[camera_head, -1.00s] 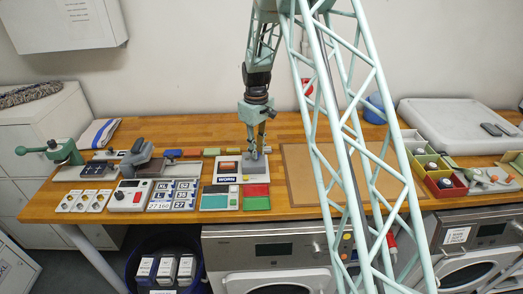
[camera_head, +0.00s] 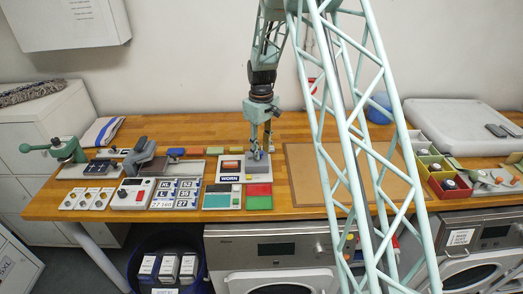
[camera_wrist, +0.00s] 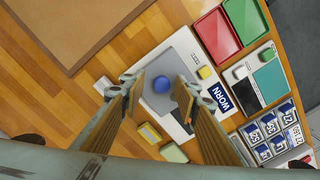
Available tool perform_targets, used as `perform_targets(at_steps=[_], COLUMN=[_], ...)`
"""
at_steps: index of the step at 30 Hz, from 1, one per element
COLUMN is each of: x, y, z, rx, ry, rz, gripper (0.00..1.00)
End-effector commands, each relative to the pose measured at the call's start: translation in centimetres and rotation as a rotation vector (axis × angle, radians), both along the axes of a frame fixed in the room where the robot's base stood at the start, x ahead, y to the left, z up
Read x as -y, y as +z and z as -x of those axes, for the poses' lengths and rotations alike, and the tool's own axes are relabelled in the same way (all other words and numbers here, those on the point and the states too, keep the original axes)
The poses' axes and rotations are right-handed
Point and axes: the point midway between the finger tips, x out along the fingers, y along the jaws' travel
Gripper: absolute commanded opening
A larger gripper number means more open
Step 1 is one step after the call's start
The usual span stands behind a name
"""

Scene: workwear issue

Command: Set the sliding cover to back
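The sliding cover looks to be the grey plate (camera_wrist: 187,47) with a round blue knob (camera_wrist: 161,84), on a pale base marked WORN (camera_wrist: 222,97). In the head view, the grey plate (camera_head: 257,169) lies at the right part of that base, beside an orange-red block (camera_head: 230,165). My gripper (camera_head: 258,151) points down over the plate. In the wrist view, my gripper (camera_wrist: 160,89) has its fingers apart, one on each side of the knob, with gaps visible. Whether the fingertips reach down to knob height is hard to tell.
A red tray (camera_wrist: 216,34) and a green tray (camera_wrist: 244,20) lie beside the base. A label board (camera_head: 177,193) and a grey device (camera_head: 140,157) stand to the left. A brown mat (camera_head: 301,172) lies to the right, with bare wood between. Small coloured blocks (camera_wrist: 150,132) lie behind the base.

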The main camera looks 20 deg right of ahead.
Motion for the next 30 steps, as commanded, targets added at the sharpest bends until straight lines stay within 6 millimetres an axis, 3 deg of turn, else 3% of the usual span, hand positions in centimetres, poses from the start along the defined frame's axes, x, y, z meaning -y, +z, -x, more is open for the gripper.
perform_targets(at_steps=[8,24,30], x=[0.0,0.1,0.1], y=[2.0,9.5,11.2], z=[0.0,0.0,0.0], rx=[0.001,0.003,0.000], ry=[0.000,0.000,0.000], rz=[0.001,0.001,0.001], gripper=[0.29,0.29,0.29])
